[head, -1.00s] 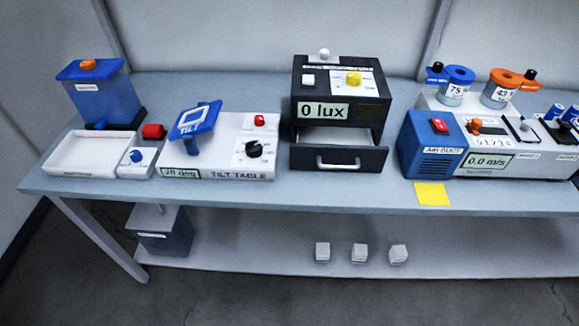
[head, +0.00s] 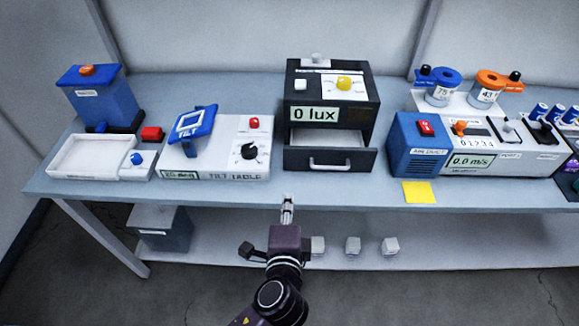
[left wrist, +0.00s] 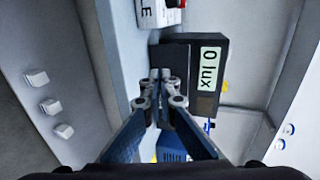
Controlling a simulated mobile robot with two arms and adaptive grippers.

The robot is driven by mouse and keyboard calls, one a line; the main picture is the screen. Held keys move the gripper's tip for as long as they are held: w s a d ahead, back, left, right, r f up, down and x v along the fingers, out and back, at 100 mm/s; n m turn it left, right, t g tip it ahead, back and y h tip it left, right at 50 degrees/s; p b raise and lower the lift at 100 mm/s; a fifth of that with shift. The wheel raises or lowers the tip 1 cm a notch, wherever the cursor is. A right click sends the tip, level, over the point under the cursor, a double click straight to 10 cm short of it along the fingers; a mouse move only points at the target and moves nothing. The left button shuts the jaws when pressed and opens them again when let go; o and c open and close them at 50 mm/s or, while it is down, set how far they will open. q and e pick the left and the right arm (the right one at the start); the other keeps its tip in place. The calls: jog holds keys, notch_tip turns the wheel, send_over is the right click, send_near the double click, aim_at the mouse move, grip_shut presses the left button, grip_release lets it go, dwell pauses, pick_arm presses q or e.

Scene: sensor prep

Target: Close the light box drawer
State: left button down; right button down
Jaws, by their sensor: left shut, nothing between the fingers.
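The light box (head: 365,117) is a black box reading "0 lux", with a white button and a yellow knob on top. Its drawer (head: 355,164) stands open at the bottom front, with a white bar handle and a pale interior. My left gripper (head: 287,203) is shut and empty, in front of the table edge, left of and nearer than the drawer handle. In the left wrist view the shut fingers (left wrist: 160,76) overlap the light box (left wrist: 180,52), hiding part of its front; I cannot make out the handle there. My right gripper is not in view.
The tilt table (head: 225,165) stands left of the light box, and the blue air duct unit (head: 415,145) stands right of it. A yellow note (head: 419,192) lies at the table's front edge. Several pale cubes (head: 353,245) sit on the lower shelf.

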pick_arm(q)
jog(key=p, duration=0.3)
send_near(291, 140)
jog(key=s, duration=0.1)
jog(key=s+f, duration=0.1)
jog(key=s, duration=0.1)
jog(key=shift+f, duration=0.15)
jog(key=w+b, duration=0.3)
jog(key=w, duration=0.5)
jog(key=shift+f, duration=0.1)
jog(key=shift+s+r, duration=0.1)
jog(key=shift+r, duration=0.2)
jog(key=shift+a+f, duration=0.1)
